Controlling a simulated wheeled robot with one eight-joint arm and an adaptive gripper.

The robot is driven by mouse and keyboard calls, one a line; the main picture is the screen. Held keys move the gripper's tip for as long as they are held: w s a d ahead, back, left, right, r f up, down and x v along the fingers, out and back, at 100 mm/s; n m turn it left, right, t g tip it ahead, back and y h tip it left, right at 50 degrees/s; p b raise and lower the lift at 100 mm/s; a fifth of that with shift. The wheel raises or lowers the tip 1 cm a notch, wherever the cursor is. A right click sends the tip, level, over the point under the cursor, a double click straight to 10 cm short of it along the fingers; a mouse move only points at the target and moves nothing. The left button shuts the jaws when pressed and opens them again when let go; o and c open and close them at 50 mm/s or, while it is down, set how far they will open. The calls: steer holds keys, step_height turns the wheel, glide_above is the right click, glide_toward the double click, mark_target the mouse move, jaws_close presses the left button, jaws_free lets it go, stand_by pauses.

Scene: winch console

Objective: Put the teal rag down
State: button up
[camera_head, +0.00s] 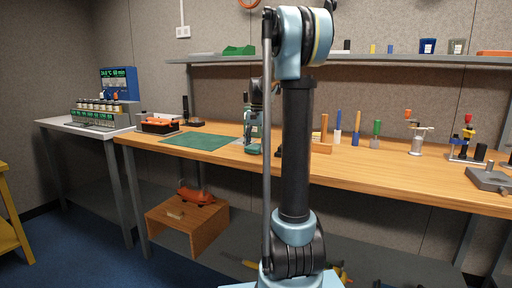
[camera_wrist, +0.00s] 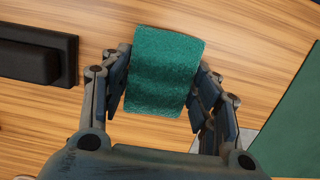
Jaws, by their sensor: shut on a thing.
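The teal rag (camera_wrist: 163,72) is a folded, thick block between the two fingers of my gripper (camera_wrist: 160,92) in the wrist view. The fingers press on its left and right sides, so the gripper is shut on it. Wood bench top shows around it; I cannot tell whether its underside touches the wood.
The wooden bench (camera_head: 345,172) bears a green mat (camera_head: 198,141), also at right in the wrist view (camera_wrist: 292,125). A black tray-like object (camera_wrist: 38,55) lies left of the rag. Wooden-block tools and a metal press (camera_head: 417,140) stand farther right. A shelf (camera_head: 400,59) runs above.

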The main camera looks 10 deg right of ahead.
mark_target(258, 144)
steer(key=shift+s+f, duration=0.1)
steer(key=shift+f, duration=0.4)
steer(key=o, duration=1.2)
step_height(258, 144, up, 18)
steer(key=w+d, duration=0.1)
steer(key=shift+w, duration=0.2)
steer(key=s+f+n+t, duration=0.3)
steer(key=s+f+n, duration=0.4)
steer(key=s+f, duration=2.7)
steer(key=shift+s+a+f+h, duration=0.15)
steer(key=shift+s+a+h, duration=0.25)
steer(key=shift+s, duration=0.7)
